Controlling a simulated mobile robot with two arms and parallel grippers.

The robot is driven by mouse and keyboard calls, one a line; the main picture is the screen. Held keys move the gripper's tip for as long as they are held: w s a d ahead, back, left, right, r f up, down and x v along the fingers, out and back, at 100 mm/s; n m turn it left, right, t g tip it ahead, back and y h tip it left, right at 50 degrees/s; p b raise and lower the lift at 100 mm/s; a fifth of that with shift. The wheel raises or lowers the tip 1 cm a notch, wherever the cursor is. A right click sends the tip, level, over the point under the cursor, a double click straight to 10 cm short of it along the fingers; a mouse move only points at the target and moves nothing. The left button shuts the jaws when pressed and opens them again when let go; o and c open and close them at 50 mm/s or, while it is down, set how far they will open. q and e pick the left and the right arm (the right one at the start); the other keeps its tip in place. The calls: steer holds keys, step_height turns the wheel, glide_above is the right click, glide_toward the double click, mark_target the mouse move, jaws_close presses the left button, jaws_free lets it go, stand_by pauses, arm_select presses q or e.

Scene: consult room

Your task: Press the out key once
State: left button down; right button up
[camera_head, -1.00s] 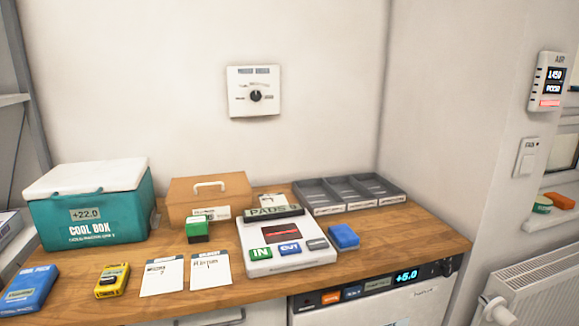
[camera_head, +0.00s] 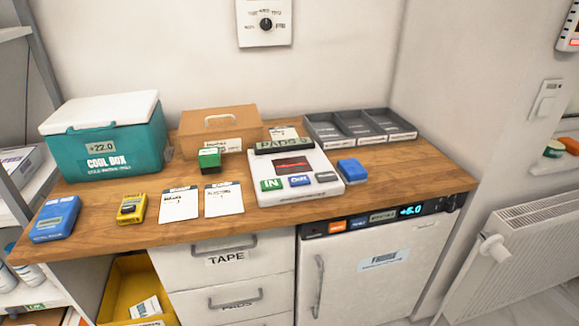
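The out key (camera_head: 300,181) is a blue key on the front of a white counter device (camera_head: 262,198) on the wooden worktop. It sits between the green IN key (camera_head: 271,184) and a grey key (camera_head: 326,177). The device has a dark display (camera_head: 292,165) with a red mark and a dark green bar labelled PADS (camera_head: 285,146) at its back. Nothing covers the keys. Neither of my grippers shows in the head view.
On the worktop (camera_head: 130,236) stand a teal cool box (camera_head: 108,148), a brown box (camera_head: 219,123), a grey tray (camera_head: 362,127), a blue block (camera_head: 352,167), two cards, a yellow device (camera_head: 132,208) and a blue pack (camera_head: 55,218). Drawers (camera_head: 228,258) and a fridge (camera_head: 365,272) are below.

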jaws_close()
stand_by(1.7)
